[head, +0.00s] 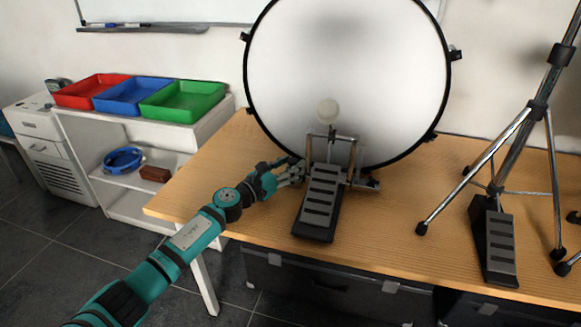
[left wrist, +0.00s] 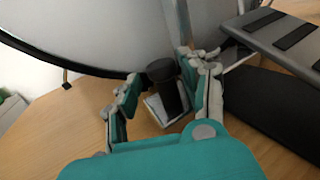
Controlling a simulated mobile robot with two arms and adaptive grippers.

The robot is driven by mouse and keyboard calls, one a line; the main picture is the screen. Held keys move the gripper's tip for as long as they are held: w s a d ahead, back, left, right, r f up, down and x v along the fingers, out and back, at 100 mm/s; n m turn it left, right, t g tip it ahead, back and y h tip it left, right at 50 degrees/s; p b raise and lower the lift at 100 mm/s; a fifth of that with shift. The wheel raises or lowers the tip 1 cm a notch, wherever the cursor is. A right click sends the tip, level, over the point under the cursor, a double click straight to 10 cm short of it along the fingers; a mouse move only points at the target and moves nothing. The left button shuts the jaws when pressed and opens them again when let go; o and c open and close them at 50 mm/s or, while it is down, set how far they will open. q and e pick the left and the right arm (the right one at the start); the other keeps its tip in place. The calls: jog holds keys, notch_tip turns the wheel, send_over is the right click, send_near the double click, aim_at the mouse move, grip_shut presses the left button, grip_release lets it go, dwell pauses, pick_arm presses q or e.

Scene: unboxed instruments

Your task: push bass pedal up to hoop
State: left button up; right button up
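The bass pedal (head: 320,198) stands on the wooden table in front of the bass drum (head: 345,75). Its round pale beater (head: 328,111) is upright before the drum head. The pedal's frame is close to the lower black hoop (head: 262,118); I cannot tell if they touch. My left gripper (head: 294,168) is low at the left side of the pedal. In the left wrist view my left gripper (left wrist: 165,80) has its fingers apart, with a black cylindrical part (left wrist: 163,78) between them. The pedal's footboard (left wrist: 275,38) is at right. My right gripper is not in view.
The wooden table (head: 390,215) is clear between the pedal and a chrome stand (head: 540,105) with a second pedal (head: 493,240) at right. Red (head: 90,91), blue (head: 132,96) and green (head: 184,99) trays sit on a white shelf at left.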

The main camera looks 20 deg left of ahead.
pick_arm(q)
jog(key=shift+s, duration=0.1)
jog(key=v, duration=1.2)
jog(key=shift+d, duration=0.1)
